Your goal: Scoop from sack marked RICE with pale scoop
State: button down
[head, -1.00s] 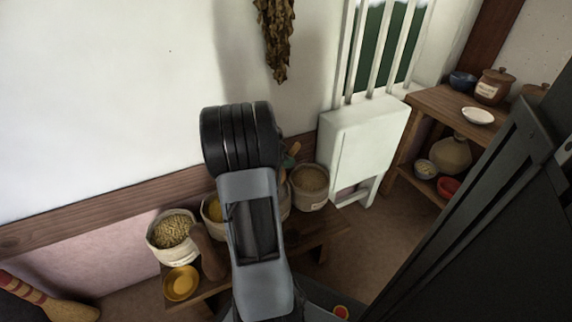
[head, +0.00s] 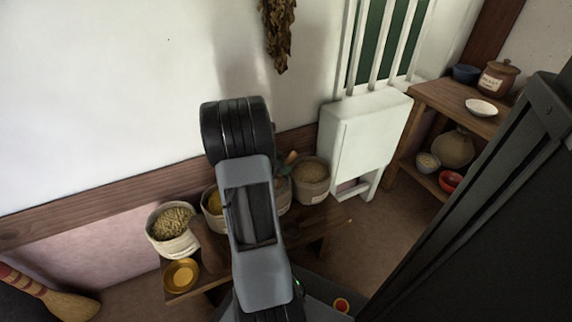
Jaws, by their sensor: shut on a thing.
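Several cloth sacks stand in a row on a low wooden bench (head: 325,228) against the wall. A third sack (head: 284,203) is mostly hidden behind my arm. The right sack (head: 311,192) holds light brown grains. I cannot read RICE on any of them. My arm covers the middle of the row and my gripper is hidden behind it. A small teal and brown piece shows just right of the arm; I cannot tell what it is. I cannot make out the pale scoop.
A yellow dish (head: 181,274) and a brown upright cylinder (head: 209,244) are at the bench's left end. A white cabinet (head: 366,145) stands right of the sacks. A wooden shelf (head: 440,97) with pots and bowls is further right. A broom (head: 65,303) lies lower left.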

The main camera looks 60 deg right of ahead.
aim_at(287, 158)
jog(key=shift+w+a, duration=0.45)
jog(key=shift+a, duration=0.15)
jog(key=shift+a+r, duration=0.15)
jog(key=y+p, duration=0.1)
jog(key=p, duration=0.2)
jog(key=d+f+t+y+p, duration=0.1)
jog(key=p, duration=0.2)
jog(key=shift+s+f, duration=0.15)
jog(key=shift+s, duration=0.2)
jog(key=y+p, duration=0.1)
jog(key=p, duration=0.1)
jog(key=d+t+p, duration=0.1)
jog(key=p, duration=0.1)
jog(key=shift+s+f+y+p, duration=0.25)
jog(key=shift+s+y+p, duration=0.05)
jog(key=shift+y, duration=0.1)
jog(key=shift+d+t+p, duration=0.1)
jog(key=shift+t+p, duration=0.2)
jog(key=shift+p, duration=0.35)
jog(key=y+p, duration=0.1)
jog(key=p, duration=0.2)
jog(key=t+p, duration=0.1)
jog(key=p, duration=0.2)
jog(key=shift+s+d+y, duration=0.3)
jog(key=shift+d+y, duration=0.05)
jog(key=shift+y, duration=0.05)
